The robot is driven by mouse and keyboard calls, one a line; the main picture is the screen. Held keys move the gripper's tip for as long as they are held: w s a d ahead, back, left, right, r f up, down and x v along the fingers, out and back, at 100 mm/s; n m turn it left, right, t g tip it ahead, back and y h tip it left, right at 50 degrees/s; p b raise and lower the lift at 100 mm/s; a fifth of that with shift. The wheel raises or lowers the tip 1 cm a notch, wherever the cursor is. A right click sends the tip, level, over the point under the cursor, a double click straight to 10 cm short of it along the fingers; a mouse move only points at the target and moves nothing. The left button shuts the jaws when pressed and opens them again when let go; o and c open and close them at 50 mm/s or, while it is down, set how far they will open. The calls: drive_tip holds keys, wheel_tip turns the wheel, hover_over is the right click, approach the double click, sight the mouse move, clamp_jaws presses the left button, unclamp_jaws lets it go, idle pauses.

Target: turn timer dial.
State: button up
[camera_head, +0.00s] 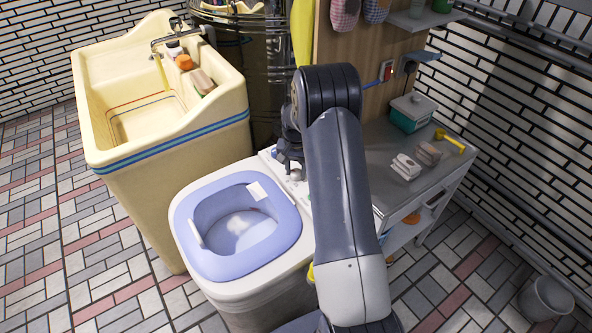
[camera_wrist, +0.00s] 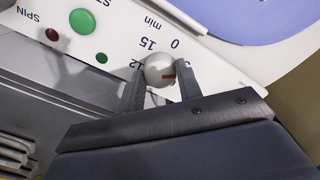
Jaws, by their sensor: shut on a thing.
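The timer dial (camera_wrist: 160,70) is a round pale grey knob with a red mark on its face, in the wrist view. It sits on a white control panel (camera_wrist: 118,20) printed with "0", "15" and "min". My gripper (camera_wrist: 160,88) has one finger on each side of the dial and is shut on it. Part of the scale is hidden by the dial and fingers.
A green button (camera_wrist: 82,21), a smaller green one and a red one marked "SPIN" are on the same panel. The washer's blue-rimmed tub (camera_head: 205,262) stands open in front. A cream sink (camera_head: 160,150) is left; a grey-topped table (camera_head: 390,150) is right.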

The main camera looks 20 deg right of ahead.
sight(296, 172)
drive_tip(key=shift+m, duration=0.6)
drive_tip(key=o, duration=1)
wheel_tip(296, 172, up, 11)
drive_tip(key=shift+f, duration=0.15)
wheel_tip(296, 172, down, 11)
drive_tip(key=shift+r, duration=0.1)
idle(0.5)
